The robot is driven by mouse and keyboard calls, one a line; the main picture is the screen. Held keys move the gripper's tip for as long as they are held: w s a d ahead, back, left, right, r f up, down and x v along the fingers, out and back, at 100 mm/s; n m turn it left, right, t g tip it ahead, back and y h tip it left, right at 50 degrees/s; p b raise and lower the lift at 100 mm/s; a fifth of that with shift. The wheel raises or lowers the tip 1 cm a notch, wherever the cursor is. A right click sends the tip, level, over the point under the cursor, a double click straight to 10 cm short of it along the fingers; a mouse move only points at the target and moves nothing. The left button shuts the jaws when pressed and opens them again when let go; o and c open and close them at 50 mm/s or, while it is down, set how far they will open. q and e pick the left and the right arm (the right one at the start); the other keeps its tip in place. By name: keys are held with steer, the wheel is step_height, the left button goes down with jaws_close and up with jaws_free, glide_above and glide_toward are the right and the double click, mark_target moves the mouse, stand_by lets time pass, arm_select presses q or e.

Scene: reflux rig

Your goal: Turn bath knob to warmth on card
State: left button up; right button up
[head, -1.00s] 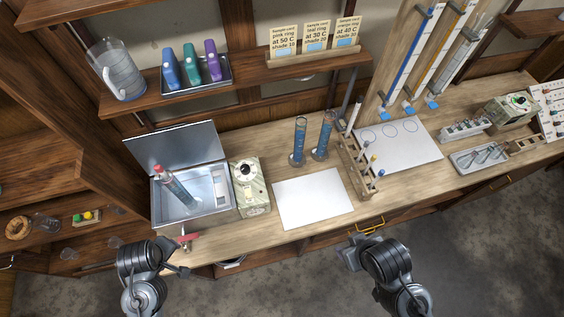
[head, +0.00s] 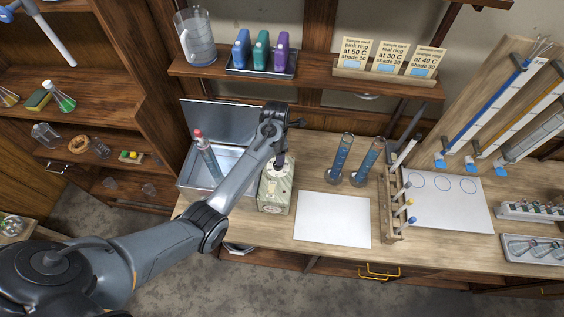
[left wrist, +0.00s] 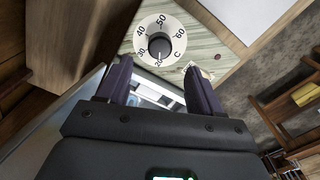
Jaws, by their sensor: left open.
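The bath knob (left wrist: 161,46) is a dark round knob on a white dial marked 20 to 60 C; its white line points at about 20. It sits on the pale green control box (head: 275,190) beside the open metal bath (head: 193,168). Cards (head: 388,60) on the shelf read pink ring at 50 C, teal ring at 30 C, and orange ring, apparently at 40 C. My right gripper is out of view.
A red-topped bottle (head: 207,155) stands in the bath, whose lid (head: 220,118) is raised behind. A white sheet (head: 333,220), two blue cylinders (head: 342,158) and a wooden tube rack (head: 391,205) are to the right. The shelf (head: 315,82) overhangs the back.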

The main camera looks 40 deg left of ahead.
arm_select(q)
step_height(320, 180, down, 7)
steer(key=shift+f, duration=0.15)
stand_by(0.4)
steer(key=c, duration=1.1)
steer(key=shift+o, duration=0.2)
